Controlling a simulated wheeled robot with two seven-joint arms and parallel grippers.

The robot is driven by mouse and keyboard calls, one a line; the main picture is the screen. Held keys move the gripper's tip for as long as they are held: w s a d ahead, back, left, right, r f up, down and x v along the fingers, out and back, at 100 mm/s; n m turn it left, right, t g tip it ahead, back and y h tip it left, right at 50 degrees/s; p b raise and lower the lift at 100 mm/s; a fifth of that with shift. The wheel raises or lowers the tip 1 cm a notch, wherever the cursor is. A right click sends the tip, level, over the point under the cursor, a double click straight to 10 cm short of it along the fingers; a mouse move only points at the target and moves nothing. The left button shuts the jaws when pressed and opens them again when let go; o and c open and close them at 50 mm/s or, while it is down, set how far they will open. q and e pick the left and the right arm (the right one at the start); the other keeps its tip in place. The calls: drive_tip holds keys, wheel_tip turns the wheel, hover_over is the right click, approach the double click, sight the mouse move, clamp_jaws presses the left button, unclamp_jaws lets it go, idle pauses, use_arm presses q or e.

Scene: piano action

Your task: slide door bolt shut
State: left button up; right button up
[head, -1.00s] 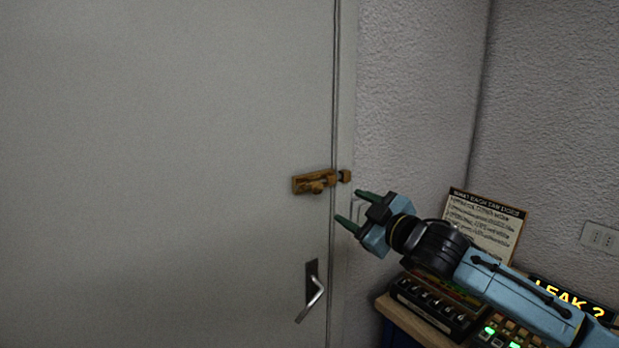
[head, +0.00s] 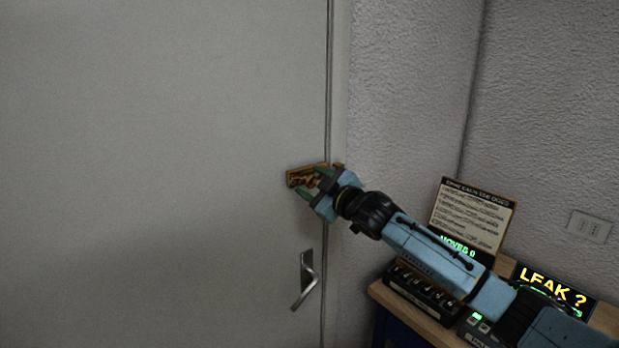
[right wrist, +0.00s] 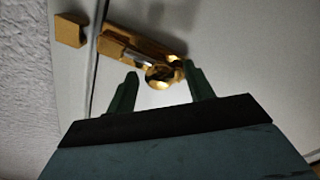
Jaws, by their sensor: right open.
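The brass door bolt (head: 293,178) is mounted on the grey door near its right edge, partly hidden by my right gripper (head: 309,182) in the head view. In the right wrist view its brass body (right wrist: 172,46), silver rod (right wrist: 138,59) and round knob (right wrist: 161,76) show. The separate brass keeper (right wrist: 69,30) sits on the frame across the door gap. No rod shows in the space between bolt body and keeper. My right gripper is open, its green fingers on either side of the knob; contact cannot be told. My left gripper is not in view.
A metal door handle (head: 306,280) is below the bolt. At lower right a wooden table (head: 408,318) holds a switch box, a lit "LEAK ?" display (head: 552,290) and a notice board (head: 472,213). The door left of the bolt is bare.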

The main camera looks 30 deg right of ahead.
drive_tip(key=shift+w, duration=0.75)
